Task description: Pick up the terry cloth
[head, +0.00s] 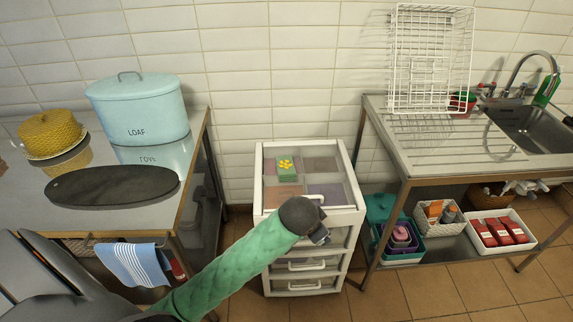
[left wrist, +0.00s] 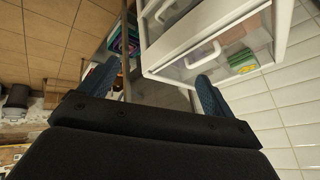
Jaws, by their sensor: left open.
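A blue-and-white striped cloth (head: 133,263) hangs folded over a rail at the front of the left table. Flat squares in grey, brown and purple-grey lie under the clear top of a white drawer unit (head: 349,184); I cannot tell whether any of them is the terry cloth. My left gripper (head: 319,232) is in front of the unit's upper drawers, to the right of the striped cloth and well apart from it. In the left wrist view its two blue fingers (left wrist: 152,90) are spread with nothing between them. The drawer unit (left wrist: 155,38) stands beyond them. My right gripper is not in view.
The left metal table (head: 100,215) holds a blue LOAF tin (head: 140,110), a yellow cake-like item (head: 50,132) and a dark oval board (head: 112,186). A green pack with yellow flowers (head: 287,168) sits in the drawer unit. A sink counter (head: 425,155) stands right; tiled floor (head: 420,292) is clear.

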